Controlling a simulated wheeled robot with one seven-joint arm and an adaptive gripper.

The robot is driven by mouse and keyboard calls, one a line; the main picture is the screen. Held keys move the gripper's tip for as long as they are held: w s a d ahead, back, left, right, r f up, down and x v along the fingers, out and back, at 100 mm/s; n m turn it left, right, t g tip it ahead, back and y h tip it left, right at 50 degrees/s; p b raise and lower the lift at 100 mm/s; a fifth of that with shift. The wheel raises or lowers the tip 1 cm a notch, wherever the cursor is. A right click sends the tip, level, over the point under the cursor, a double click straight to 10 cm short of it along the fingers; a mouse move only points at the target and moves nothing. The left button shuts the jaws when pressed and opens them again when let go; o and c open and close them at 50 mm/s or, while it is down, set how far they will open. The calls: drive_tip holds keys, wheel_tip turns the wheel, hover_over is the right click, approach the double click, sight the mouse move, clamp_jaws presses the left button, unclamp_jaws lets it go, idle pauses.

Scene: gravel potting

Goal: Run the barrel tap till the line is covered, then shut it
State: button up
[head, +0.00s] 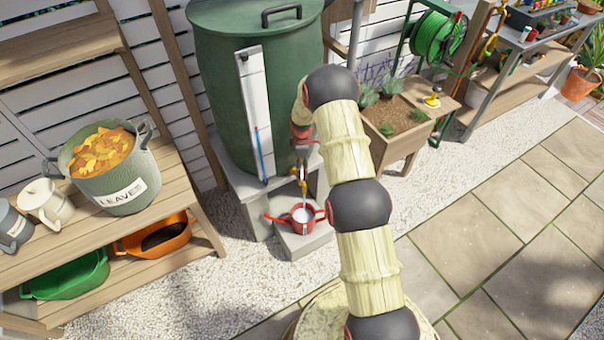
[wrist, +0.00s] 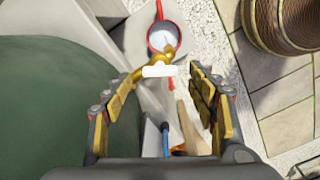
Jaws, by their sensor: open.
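The dark green barrel (head: 225,85) stands on grey blocks, with a white gauge strip on its front. Its brass tap (head: 303,183) also shows in the wrist view (wrist: 142,74), with a white handle (wrist: 159,71) across it. A red pot (head: 283,219) stands under the tap on a low block; in the wrist view the pot (wrist: 150,46) has a pale, whitish inside.
A shelf on the left holds a leaf-filled bucket (head: 118,188), with orange (head: 165,252) and green (head: 70,285) tubs below. A wooden planter (head: 400,142) stands right of the barrel. The paving at right is clear.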

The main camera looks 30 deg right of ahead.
drive_tip(key=shift+f+b, duration=0.3)
drive_tip(key=shift+f, duration=1.05)
drive_tip(key=shift+c, duration=1)
drive_tip(key=c, duration=1)
